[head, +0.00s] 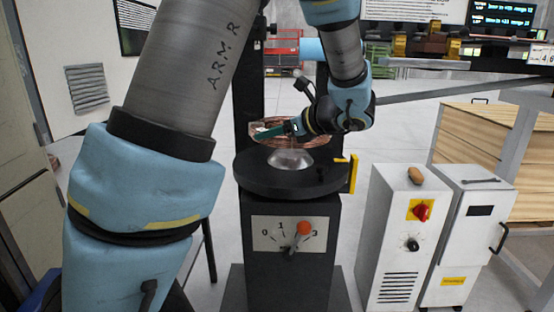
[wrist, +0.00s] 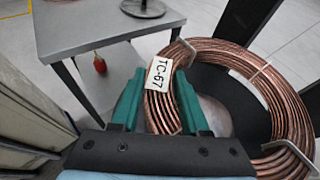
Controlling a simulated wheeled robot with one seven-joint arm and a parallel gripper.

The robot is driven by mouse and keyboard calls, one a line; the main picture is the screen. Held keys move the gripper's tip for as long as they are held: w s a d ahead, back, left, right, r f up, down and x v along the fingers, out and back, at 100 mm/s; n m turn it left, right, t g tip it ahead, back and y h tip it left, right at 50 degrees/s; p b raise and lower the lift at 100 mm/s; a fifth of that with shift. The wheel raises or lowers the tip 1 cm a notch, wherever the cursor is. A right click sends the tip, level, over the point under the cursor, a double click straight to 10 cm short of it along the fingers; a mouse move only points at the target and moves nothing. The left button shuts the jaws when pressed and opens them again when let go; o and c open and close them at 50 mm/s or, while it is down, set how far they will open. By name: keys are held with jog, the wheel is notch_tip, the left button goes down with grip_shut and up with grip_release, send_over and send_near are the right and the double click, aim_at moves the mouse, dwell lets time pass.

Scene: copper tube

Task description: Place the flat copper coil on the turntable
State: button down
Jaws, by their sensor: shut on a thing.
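The flat copper coil (wrist: 283,97) fills the right side of the wrist view, with a white tag reading TC-67 (wrist: 158,75) and metal clips on it. My gripper (wrist: 160,105) has its green fingers on both sides of the coil's near side, shut on it. In the head view the coil (head: 318,142) is above the black turntable (head: 262,178), over its pale dome-shaped centre (head: 290,159), and looks slightly tilted. My gripper (head: 272,131) holds it from the right. I cannot tell whether the coil touches the dome. My arm hides part of the coil's far side.
The turntable's pedestal has a dial with an orange-tipped lever (head: 303,229). A yellow piece (head: 353,174) stands at the turntable's right edge. White cabinets (head: 400,240) stand right of it. In the wrist view a grey table (wrist: 105,28) is at upper left.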

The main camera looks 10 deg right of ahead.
aim_at(271, 171)
jog(key=shift+f+b, duration=0.45)
jog(key=shift+f, duration=3.15)
jog(key=c, duration=0.7)
grip_release()
jog(key=shift+s, duration=0.1)
jog(key=p+v, duration=0.1)
jog(key=v, duration=1.1)
